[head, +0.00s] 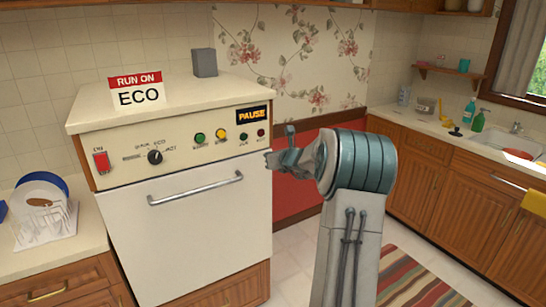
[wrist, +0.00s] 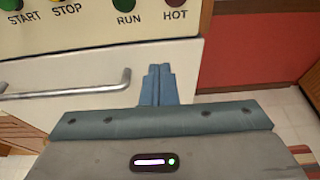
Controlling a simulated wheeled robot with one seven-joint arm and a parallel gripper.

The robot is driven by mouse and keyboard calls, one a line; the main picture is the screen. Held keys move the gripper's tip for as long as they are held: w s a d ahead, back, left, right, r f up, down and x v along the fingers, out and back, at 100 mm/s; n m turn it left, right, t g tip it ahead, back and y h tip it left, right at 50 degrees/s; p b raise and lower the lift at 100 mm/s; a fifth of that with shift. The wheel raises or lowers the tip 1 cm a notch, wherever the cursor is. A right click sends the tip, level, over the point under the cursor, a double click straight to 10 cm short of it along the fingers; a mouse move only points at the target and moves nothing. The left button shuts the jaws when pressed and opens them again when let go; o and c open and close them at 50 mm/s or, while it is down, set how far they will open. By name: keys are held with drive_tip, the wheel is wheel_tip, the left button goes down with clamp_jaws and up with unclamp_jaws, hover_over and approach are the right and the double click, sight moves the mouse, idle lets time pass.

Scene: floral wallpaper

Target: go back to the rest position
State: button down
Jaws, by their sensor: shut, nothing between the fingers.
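My gripper (head: 276,160) is in front of the right side of the white dishwasher (head: 190,225), near its control panel, and touches nothing that I can see. In the wrist view my gripper (wrist: 158,72) has its fingers together and empty, to the right of the door handle (wrist: 70,90). The dishwasher door is closed. The panel has a red switch (head: 101,162) at the left, a black dial (head: 155,157), and small coloured buttons. A sign (head: 138,92) on top reads "RUN ON ECO".
A dish rack (head: 45,222) with plates stands on the left counter. A grey box (head: 204,62) sits on the dishwasher. A counter with a sink (head: 500,143) and bottles runs along the right. A striped rug (head: 415,280) lies on the open floor.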

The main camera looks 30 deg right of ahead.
drive_tip(key=s+a+r+n+g+y, duration=0.1)
drive_tip(key=s+a+n+g+y, duration=0.1)
drive_tip(key=s+a+n, duration=0.55)
drive_tip(key=s+a+r+n+g+y, duration=0.15)
drive_tip(key=a+n, duration=0.35)
drive_tip(key=a, duration=0.6)
drive_tip(key=s+a+n+g+y, duration=0.1)
drive_tip(key=s+a+n+g, duration=0.1)
drive_tip(key=s+a+n, duration=0.55)
drive_tip(key=s+a+f+n+g+h, duration=0.2)
drive_tip(key=s+n, duration=0.6)
drive_tip(key=s, duration=0.4)
drive_tip(key=s+a+f+n+g+h, duration=0.2)
drive_tip(key=s+n, duration=0.6)
drive_tip(key=s, duration=0.4)
drive_tip(key=shift+f+g, duration=0.8)
drive_tip(key=shift+g, duration=0.05)
